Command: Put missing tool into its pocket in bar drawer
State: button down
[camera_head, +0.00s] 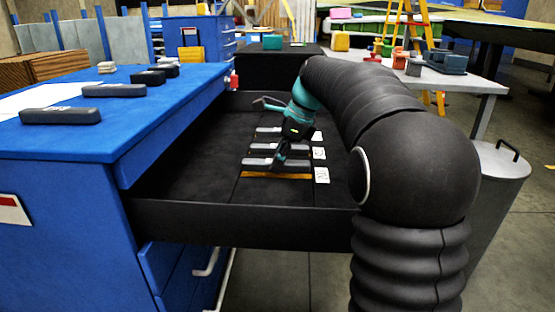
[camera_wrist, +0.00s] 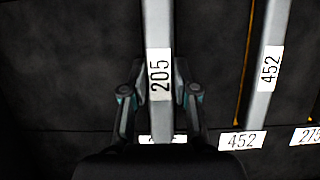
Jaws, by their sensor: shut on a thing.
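My gripper (camera_wrist: 159,95) is shut on a grey metal bar marked 205 (camera_wrist: 158,25). In the head view my gripper (camera_head: 280,160) is over the open black drawer (camera_head: 230,217), and the held bar (camera_head: 257,162) lies just above an orange-bottomed pocket (camera_head: 270,175) nearest the front. In the wrist view the label below the bar (camera_wrist: 150,139) is mostly hidden, so its number cannot be read. A bar marked 452 (camera_wrist: 270,65) lies to the right, in line with its 452 label (camera_wrist: 242,140). A 275 label (camera_wrist: 305,136) is farther right.
The blue cabinet top (camera_head: 150,110) at left holds several dark tools and a white sheet. A grey bin (camera_head: 497,190) stands right of the drawer. A white table (camera_head: 480,84) with coloured parts is behind my arm. The drawer's left floor is clear.

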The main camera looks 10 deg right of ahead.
jog(key=shift+f, duration=0.45)
dwell(0.6)
jog(key=c, duration=0.8)
grip_release()
